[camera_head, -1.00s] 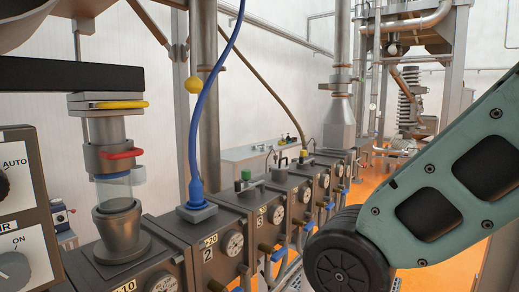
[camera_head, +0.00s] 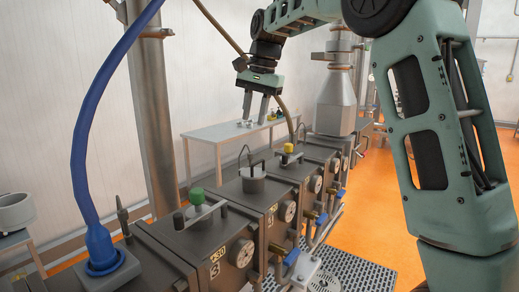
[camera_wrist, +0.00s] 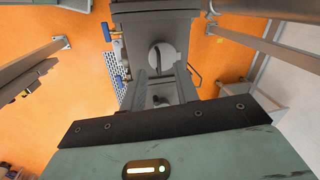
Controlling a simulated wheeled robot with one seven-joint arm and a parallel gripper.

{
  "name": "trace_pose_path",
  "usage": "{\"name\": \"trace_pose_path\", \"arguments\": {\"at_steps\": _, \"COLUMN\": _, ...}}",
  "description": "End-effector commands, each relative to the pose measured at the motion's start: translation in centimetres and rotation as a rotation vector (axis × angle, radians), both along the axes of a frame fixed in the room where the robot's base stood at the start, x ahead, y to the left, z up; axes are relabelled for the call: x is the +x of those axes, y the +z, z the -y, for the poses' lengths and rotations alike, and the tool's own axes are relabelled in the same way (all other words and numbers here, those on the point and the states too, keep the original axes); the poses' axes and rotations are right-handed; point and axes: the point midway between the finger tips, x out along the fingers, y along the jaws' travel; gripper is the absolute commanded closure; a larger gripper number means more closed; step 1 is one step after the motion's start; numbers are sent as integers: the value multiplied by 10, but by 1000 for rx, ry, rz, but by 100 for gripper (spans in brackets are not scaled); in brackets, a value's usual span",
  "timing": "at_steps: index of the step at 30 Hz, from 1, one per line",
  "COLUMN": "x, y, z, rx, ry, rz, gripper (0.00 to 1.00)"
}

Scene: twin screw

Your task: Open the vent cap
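A grey round cap (camera_head: 253,180) with a thin wire hoop above it sits on top of one block of the machine row in the head view; it appears to be the vent cap. In the wrist view a round grey cap (camera_wrist: 161,54) shows on a block beyond the fingers. My gripper (camera_head: 254,120) points down and is open and empty, apart from and above the cap. In the wrist view the fingers of my gripper (camera_wrist: 163,75) stand apart, with the cap visible between and beyond them.
A blue hose (camera_head: 88,130) rises at the left. A white table (camera_head: 225,131) stands behind the row. Orange floor is clear to the right.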

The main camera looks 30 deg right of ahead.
Motion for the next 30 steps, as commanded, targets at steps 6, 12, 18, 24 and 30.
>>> {"name": "trace_pose_path", "arguments": {"at_steps": 6, "x": 8, "y": 29, "z": 54, "rx": -2, "ry": -187, "rz": 2, "gripper": 69}}
{"name": "trace_pose_path", "arguments": {"at_steps": 12, "x": 11, "y": 11, "z": 56, "rx": -2, "ry": -200, "rz": 0, "gripper": 69}}
{"name": "trace_pose_path", "arguments": {"at_steps": 18, "x": 18, "y": -28, "z": 52, "rx": -2, "ry": -198, "rz": -1, "gripper": 69}}
{"name": "trace_pose_path", "arguments": {"at_steps": 24, "x": 26, "y": -69, "z": 49, "rx": -2, "ry": -197, "rz": -1, "gripper": 69}}
{"name": "trace_pose_path", "arguments": {"at_steps": 30, "x": 33, "y": -106, "z": 46, "rx": -2, "ry": -197, "rz": 0, "gripper": 69}}
